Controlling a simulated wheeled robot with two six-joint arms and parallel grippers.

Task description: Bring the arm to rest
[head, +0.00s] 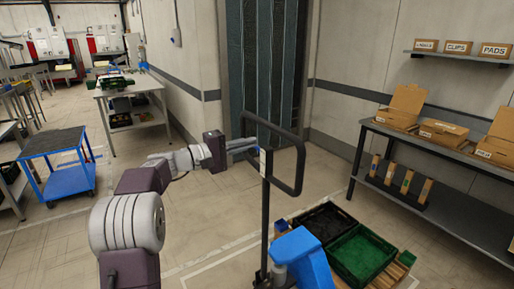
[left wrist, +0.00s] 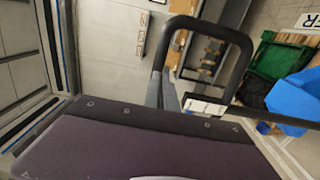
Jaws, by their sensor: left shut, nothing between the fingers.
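My left arm comes in from the left of the head view, raised and reaching toward the middle. Its gripper (head: 246,144) is shut and empty, with the grey fingers pointing right. The fingertips appear close to the black loop handle (head: 301,165) of a blue pallet truck (head: 303,262); I cannot tell whether they touch it. In the left wrist view the grey fingers (left wrist: 164,88) show beside the same handle (left wrist: 246,60). My right gripper is not in view.
A black crate (head: 322,220) and a green crate (head: 362,254) sit on a wooden pallet. A grey bench (head: 440,150) with cardboard boxes stands at the right. A blue cart (head: 60,165) stands at the left. Floor between cart and pallet truck is mostly clear.

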